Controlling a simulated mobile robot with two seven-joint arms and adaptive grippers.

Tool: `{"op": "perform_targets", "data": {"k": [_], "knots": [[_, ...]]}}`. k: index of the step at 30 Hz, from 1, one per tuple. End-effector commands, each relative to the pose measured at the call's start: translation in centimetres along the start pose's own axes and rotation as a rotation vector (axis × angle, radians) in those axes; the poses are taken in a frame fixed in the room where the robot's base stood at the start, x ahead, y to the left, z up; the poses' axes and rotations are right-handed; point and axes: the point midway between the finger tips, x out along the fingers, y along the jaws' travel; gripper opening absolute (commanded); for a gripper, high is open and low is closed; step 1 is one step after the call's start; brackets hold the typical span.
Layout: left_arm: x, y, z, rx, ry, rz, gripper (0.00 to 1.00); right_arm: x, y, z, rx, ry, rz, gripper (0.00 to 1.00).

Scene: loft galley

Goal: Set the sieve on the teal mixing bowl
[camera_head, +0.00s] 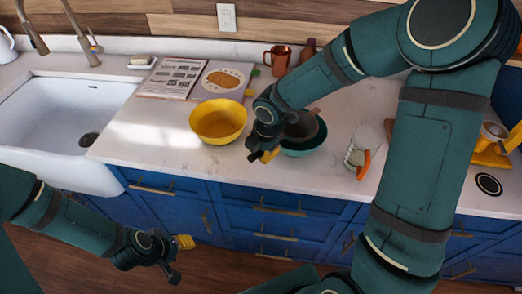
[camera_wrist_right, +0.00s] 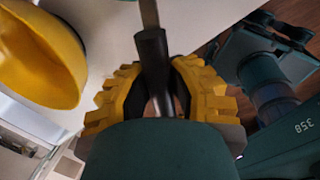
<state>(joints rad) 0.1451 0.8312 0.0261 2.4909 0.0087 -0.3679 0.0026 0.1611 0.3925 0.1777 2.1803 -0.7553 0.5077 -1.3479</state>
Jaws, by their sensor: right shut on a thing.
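The teal mixing bowl (camera_head: 305,152) stands on the counter near its front edge, partly hidden by my right arm. The sieve (camera_head: 302,127), a dark rounded basket, is over the bowl; I cannot tell whether it touches the rim. My right gripper (camera_head: 266,156) is at the bowl's left side. In the right wrist view, the yellow-padded fingers (camera_wrist_right: 158,95) are shut on the sieve's black handle (camera_wrist_right: 152,55), with a metal rod beyond it. My left gripper (camera_head: 180,258) hangs low in front of the cabinets, its fingers apart and empty.
A yellow bowl (camera_head: 218,121) stands left of the teal bowl. An orange-handled item (camera_head: 363,164) lies to the right. The white sink (camera_head: 60,120) is at left.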

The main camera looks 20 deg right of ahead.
Motion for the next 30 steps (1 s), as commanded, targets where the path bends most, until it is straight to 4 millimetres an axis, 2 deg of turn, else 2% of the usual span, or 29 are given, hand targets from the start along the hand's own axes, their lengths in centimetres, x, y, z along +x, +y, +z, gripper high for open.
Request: {"op": "perform_targets", "data": {"k": [26, 27, 29, 30], "knots": [[0.07, -0.03, 0.01, 0.0, 0.0, 0.0, 0.47, 0.29, -0.06, -0.02, 0.0, 0.0, 0.0, 0.0], [0.07, -0.03, 0.01, 0.0, 0.0, 0.0, 0.47, 0.29, -0.06, -0.02, 0.0, 0.0, 0.0, 0.32], [0.07, -0.03, 0.01, 0.0, 0.0, 0.0, 0.47, 0.29, -0.06, -0.02, 0.0, 0.0, 0.0, 0.53], [0.07, -0.03, 0.01, 0.0, 0.0, 0.0, 0.47, 0.29, -0.06, -0.02, 0.0, 0.0, 0.0, 0.53]]}}
